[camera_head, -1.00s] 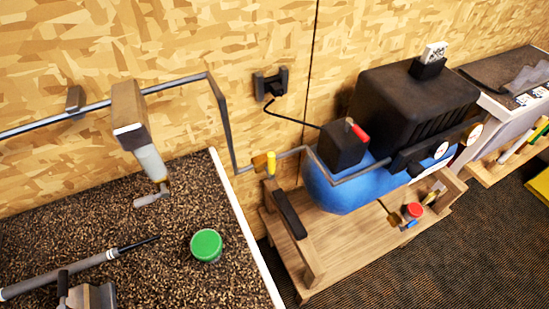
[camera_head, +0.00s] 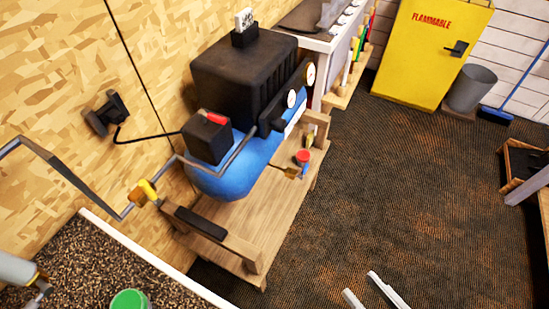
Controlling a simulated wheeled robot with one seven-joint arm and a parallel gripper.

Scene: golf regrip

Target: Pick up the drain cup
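No thing in view is clearly marked as the drain cup. A small round thing with a red top and blue below (camera_head: 303,157) is by the front of the blue compressor tank (camera_head: 235,180), over the wooden stand. A green-topped cup (camera_head: 130,300) stands on the speckled bench at the bottom left, cut off by the picture edge. My gripper (camera_head: 360,284) shows at the bottom edge as two pale fingers, apart with nothing seen between them. It is in front of the dark floor, well apart from both things.
The compressor's black housing (camera_head: 243,75) sits above the tank on a low wooden stand (camera_head: 262,222). The speckled bench (camera_head: 70,255) has a white edge. A yellow flammable cabinet (camera_head: 430,55), a grey bin (camera_head: 472,88) and a blue broom stand at the back. The carpet (camera_head: 400,190) is clear between.

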